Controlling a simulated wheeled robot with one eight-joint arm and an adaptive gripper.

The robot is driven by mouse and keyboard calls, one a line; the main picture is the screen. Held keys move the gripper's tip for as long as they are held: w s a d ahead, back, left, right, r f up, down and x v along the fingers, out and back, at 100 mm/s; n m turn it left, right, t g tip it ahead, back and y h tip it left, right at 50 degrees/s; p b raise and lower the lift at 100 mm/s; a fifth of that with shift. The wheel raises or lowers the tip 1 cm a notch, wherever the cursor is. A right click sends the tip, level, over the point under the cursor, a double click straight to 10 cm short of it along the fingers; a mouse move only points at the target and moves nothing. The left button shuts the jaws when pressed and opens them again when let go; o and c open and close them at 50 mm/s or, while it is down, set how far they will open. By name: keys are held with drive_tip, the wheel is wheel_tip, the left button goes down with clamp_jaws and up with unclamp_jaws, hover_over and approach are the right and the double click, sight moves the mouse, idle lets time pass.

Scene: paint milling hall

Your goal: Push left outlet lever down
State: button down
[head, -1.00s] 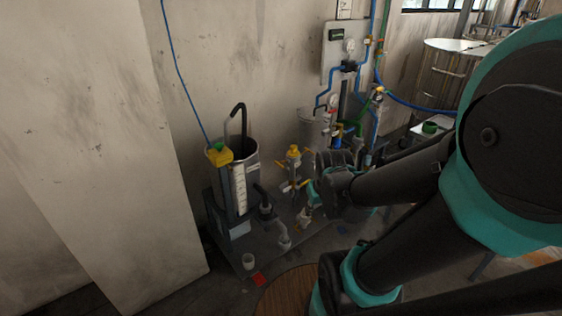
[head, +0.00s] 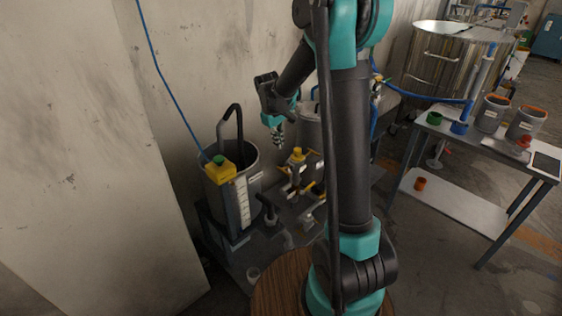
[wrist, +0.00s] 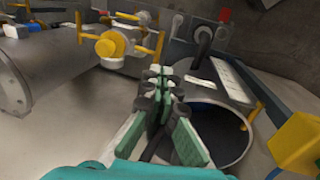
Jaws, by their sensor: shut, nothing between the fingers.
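A grey valve block with a yellow knob on top (head: 297,156) stands on the dark bench in the head view. Yellow outlet levers show at it, a left one (head: 284,168) and one lower right. In the wrist view the yellow knob (wrist: 108,46) has a yellow lever on each side, one of them (wrist: 152,46) toward the tank; I cannot tell for sure which is the left outlet lever. My gripper (head: 278,143) is shut and empty, pointing down above and slightly left of the valve. In the wrist view its fingertips (wrist: 158,74) are apart from the levers.
A steel tank (head: 250,170) with a black hooked pipe and a yellow box (head: 219,169) stands left of the valve. It is close to my gripper in the wrist view (wrist: 222,135). A wall is behind; a table (head: 520,160) with pots is right.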

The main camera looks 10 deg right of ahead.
sight(284, 171)
drive_tip(key=f, duration=0.4)
drive_tip(key=w+d+f, duration=0.1)
drive_tip(key=f, duration=0.4)
drive_tip(key=d+f, duration=0.1)
drive_tip(key=f, duration=0.3)
drive_tip(key=shift+w+f, duration=0.4)
